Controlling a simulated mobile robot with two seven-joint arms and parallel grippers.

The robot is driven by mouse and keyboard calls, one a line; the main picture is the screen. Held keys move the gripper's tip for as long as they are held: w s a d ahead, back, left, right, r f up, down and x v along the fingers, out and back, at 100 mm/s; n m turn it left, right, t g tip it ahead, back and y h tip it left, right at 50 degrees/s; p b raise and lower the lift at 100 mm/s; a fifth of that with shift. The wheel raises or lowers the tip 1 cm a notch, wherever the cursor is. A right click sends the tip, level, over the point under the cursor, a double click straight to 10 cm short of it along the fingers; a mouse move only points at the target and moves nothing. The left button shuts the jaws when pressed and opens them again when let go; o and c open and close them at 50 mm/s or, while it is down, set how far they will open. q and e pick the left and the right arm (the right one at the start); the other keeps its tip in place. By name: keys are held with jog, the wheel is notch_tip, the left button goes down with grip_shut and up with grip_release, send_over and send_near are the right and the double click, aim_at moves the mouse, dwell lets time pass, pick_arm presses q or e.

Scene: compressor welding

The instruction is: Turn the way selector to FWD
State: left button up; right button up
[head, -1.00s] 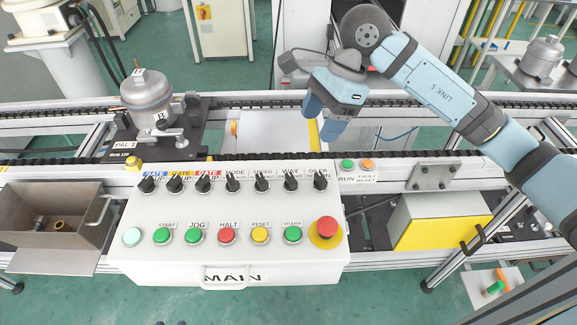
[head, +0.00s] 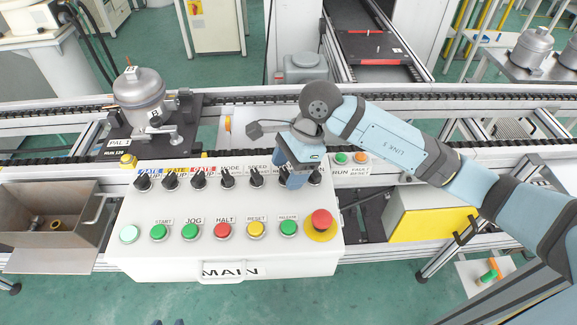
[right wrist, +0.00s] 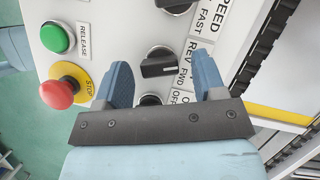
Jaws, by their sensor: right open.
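The way selector (right wrist: 160,65) is a black knob beside REV and FWD labels in the right wrist view. Its handle lies roughly crosswise in that picture; I cannot tell exactly which label it points to. My right gripper (right wrist: 163,82) is open, its blue fingers spread to either side of the knob, which appears between and a little beyond them. I cannot tell whether they touch it. My left gripper is not in view.
The red stop button (head: 321,219) stands just in front of the gripper. More black selectors (head: 227,180) line up to its left. The selector at the row's right end (right wrist: 150,100) is partly hidden by the gripper. The conveyor rail runs behind the panel.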

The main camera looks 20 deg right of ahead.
jog(key=shift+c, duration=0.2)
jog(key=c, duration=0.9)
